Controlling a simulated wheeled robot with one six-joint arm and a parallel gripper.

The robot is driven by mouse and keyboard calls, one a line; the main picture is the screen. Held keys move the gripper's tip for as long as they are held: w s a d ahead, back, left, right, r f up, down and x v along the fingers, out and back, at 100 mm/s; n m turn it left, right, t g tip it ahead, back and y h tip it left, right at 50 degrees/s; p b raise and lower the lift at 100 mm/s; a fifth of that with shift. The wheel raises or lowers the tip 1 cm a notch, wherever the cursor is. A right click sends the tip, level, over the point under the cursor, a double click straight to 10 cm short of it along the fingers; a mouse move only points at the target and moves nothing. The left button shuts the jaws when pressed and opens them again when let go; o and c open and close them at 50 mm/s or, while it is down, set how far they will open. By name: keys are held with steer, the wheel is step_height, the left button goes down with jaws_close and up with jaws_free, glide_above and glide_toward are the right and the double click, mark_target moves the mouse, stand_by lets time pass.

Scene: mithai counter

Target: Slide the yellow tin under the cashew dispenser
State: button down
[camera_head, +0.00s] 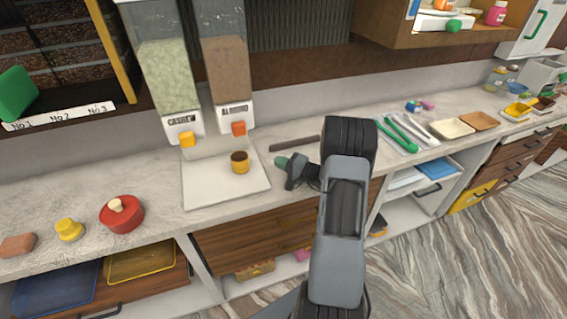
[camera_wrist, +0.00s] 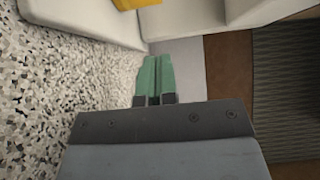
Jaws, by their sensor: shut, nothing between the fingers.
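The yellow tin (camera_head: 240,162), with a dark brown top, stands upright on the white tray (camera_head: 200,190). It is nearer the almond dispenser's (camera_head: 222,60) orange spout than the yellow spout of the cashew dispenser (camera_head: 160,75), which is to the left. My gripper (camera_head: 281,161), with green fingertips, is right of the tray, apart from the tin. The wrist view shows the fingers (camera_wrist: 155,80) shut together with nothing between them. A yellow-orange piece at that view's top edge is cut off; I cannot tell what it is.
A red round container (camera_head: 121,214), a small yellow item (camera_head: 69,230) and a brown block (camera_head: 18,245) lie on the counter at left. A dark bar (camera_head: 294,143) lies behind my gripper. Green tongs (camera_head: 400,135) lie to the right. The counter between tray and red container is clear.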

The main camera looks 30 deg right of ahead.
steer(key=p+x, duration=0.1)
steer(key=x, duration=0.4)
steer(key=shift+w+a+r, duration=0.1)
steer(key=shift+a, duration=0.05)
steer(key=a+p, duration=0.1)
steer(key=w+a, duration=0.1)
steer(key=shift+a+p, duration=0.35)
steer(key=shift+a, duration=0.05)
steer(key=shift+w+a, duration=0.2)
steer(key=shift+a, duration=0.4)
steer(key=shift+f, duration=0.2)
